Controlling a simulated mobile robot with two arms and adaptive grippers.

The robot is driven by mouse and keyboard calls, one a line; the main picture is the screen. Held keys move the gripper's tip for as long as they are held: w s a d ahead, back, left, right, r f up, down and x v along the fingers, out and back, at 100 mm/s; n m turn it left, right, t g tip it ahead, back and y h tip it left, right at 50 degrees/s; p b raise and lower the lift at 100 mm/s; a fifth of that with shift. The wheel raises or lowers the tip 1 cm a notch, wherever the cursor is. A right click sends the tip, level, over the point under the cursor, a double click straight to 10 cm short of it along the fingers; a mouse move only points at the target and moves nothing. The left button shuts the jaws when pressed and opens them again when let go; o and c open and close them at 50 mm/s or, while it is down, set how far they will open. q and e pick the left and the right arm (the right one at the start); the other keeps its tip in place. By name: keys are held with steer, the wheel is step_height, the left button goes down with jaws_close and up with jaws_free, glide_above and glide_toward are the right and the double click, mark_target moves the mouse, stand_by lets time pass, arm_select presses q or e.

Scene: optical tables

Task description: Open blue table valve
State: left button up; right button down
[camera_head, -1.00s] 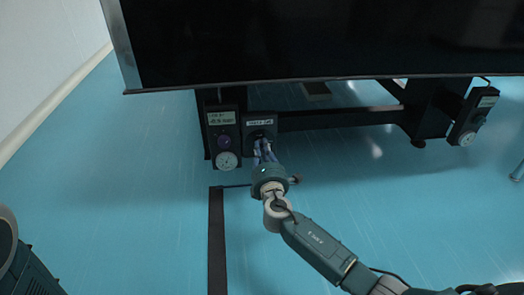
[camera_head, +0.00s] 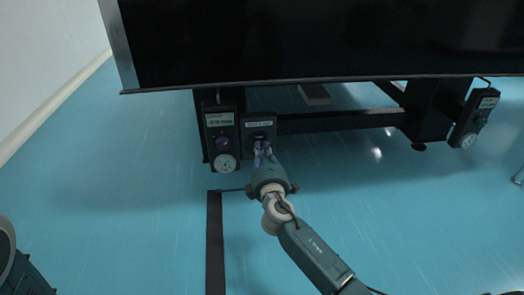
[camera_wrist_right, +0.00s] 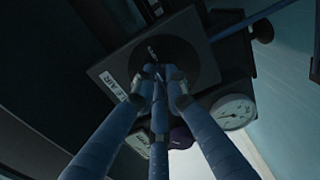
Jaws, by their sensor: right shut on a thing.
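The valve box (camera_head: 246,125) is a dark square panel with a white label under the black optical table's edge. In the right wrist view its label (camera_wrist_right: 115,86) reads partly "LE AIR", and a round black recess (camera_wrist_right: 180,56) holds a small dark handle (camera_wrist_right: 152,52). My right gripper (camera_head: 263,148) reaches up to the valve from below; its blue fingers (camera_wrist_right: 158,76) are closed together on the handle. The fingers hide most of the handle, so its exact angle is hard to tell. My left gripper is out of view.
Left of the valve hangs a panel with a display (camera_head: 220,119), a purple knob (camera_head: 223,143) and a round gauge (camera_head: 225,162). The black table (camera_head: 320,40) overhangs above. A similar gauge unit (camera_head: 474,118) hangs at right. The blue floor is mostly clear.

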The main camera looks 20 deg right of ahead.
steer(key=shift+f, duration=0.1)
steer(key=c, duration=1.7)
jaws_free()
steer(key=shift+d, duration=0.1)
steer(key=shift+c, duration=0.2)
step_height(320, 180, up, 10)
steer(key=shift+r, duration=0.1)
